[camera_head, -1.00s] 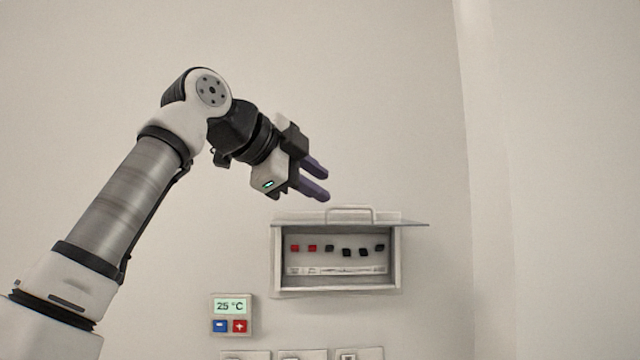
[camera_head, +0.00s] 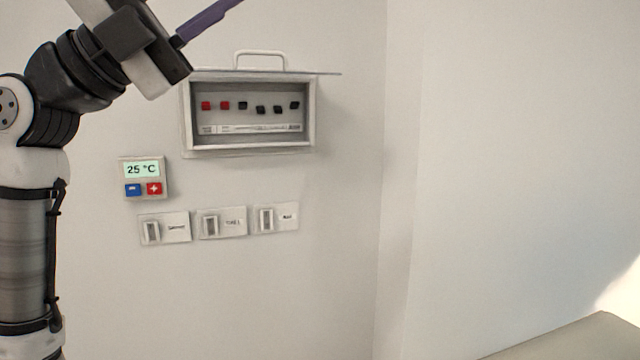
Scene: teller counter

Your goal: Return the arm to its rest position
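My gripper (camera_head: 207,21) is at the top left, in front of the wall and just above and left of the open wall box. One purple finger shows, pointing up and right. The other finger is not visible, and the top edge cuts off part of the gripper. Bare wall shows beside the visible finger, and it holds nothing that I can see. My arm rises along the left edge and bends toward the gripper.
The breaker box (camera_head: 189,122) has its lid (camera_head: 300,72) raised, jutting out below and right of my gripper. A thermostat (camera_head: 143,178) reads 25 °C. Three labelled switches (camera_head: 222,223) sit below. Wall at right is bare; a pale surface (camera_head: 575,340) shows at bottom right.

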